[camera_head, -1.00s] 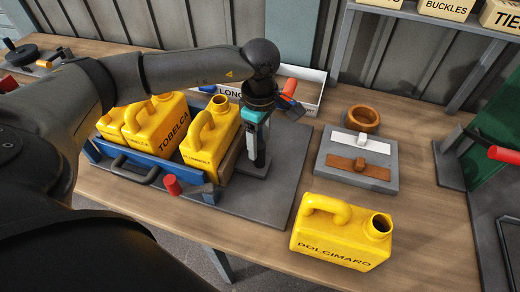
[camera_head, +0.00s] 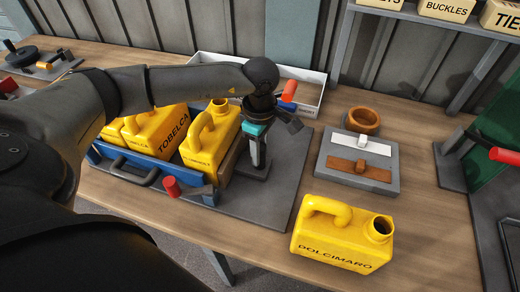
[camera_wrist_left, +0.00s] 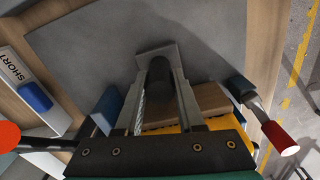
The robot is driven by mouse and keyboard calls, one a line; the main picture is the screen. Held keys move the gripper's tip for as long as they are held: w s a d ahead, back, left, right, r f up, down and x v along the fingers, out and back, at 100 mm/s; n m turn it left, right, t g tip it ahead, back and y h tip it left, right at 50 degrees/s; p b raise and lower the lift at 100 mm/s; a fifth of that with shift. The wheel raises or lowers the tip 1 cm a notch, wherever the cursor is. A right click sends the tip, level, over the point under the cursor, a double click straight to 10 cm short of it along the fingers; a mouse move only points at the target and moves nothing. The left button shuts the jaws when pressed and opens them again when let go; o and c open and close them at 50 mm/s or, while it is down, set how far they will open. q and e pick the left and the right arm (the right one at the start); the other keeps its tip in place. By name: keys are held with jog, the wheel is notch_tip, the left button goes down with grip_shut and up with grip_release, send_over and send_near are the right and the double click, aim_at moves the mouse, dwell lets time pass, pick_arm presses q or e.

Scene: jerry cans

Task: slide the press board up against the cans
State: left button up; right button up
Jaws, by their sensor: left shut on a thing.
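Yellow cans (camera_head: 209,132) stand in a row inside a blue-sided frame (camera_head: 142,163); one reads TOBELCA. A brown press board (camera_head: 231,161) stands upright at the right end of the row, close beside the nearest can; whether it touches is hidden. In the left wrist view, the board (camera_wrist_left: 207,99) shows behind a dark round handle (camera_wrist_left: 161,80). My left gripper (camera_head: 258,160) points down just right of the board, shut on this handle. The joint between handle and board is largely hidden by my fingers. My right gripper is out of view.
A red-ended lever (camera_head: 172,187) sits at the frame's front. A loose yellow DOLCIMARO can (camera_head: 342,234) stands front right. A grey block with white and brown bars (camera_head: 358,163) and a brown ring (camera_head: 362,119) lie right. The grey base plate (camera_head: 283,180) is bare right of my gripper.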

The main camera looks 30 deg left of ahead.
aim_at(246, 162)
pick_arm(q)
grip_shut()
jog(key=shift+s+a, duration=0.25)
jog(key=shift+a, duration=0.75)
jog(key=shift+s+a, duration=0.2)
jog(key=shift+a, duration=0.75)
jog(key=o, duration=0.7)
grip_release()
jog(key=shift+o, duration=0.2)
